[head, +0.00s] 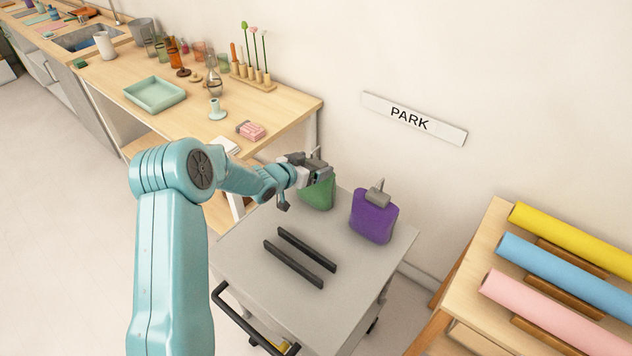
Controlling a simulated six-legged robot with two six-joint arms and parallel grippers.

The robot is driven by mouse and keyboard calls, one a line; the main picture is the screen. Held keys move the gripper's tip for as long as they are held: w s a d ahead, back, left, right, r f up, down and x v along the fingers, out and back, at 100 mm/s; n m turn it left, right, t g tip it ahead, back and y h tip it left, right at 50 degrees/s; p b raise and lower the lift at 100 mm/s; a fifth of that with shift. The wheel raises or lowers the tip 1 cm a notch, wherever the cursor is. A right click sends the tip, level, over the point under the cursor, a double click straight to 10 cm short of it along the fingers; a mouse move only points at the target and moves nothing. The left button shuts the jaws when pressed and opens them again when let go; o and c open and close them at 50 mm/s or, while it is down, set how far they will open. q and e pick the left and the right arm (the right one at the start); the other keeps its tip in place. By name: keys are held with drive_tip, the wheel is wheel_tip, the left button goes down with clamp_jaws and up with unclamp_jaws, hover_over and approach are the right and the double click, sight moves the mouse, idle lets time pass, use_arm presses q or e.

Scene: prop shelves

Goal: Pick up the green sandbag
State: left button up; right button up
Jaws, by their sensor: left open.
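The green sandbag (318,193) stands at the back of a grey cart (345,315), below a wall sign reading PARK. My left gripper (318,168) is open at the top of the green sandbag, over its upper end. The gripper hides the bag's top, and I cannot tell whether the fingers touch it. A purple sandbag (373,217) with a grey top stands to the right of the green one, a small gap apart. My right gripper is not in view.
Two black bars (300,257) lie on the cart in front of the bags. A wooden table (290,104) with a green tray (155,93) and vases is behind left. A rack with coloured rolls (565,270) stands at right.

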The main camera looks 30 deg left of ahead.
use_arm(q)
drive_tip(key=shift+s, duration=0.1)
drive_tip(key=c, duration=0.9)
clamp_jaws()
drive_tip(key=shift+w+a+r, duration=0.1)
drive_tip(key=shift+w+r, duration=0.1)
drive_tip(key=shift+r, duration=0.05)
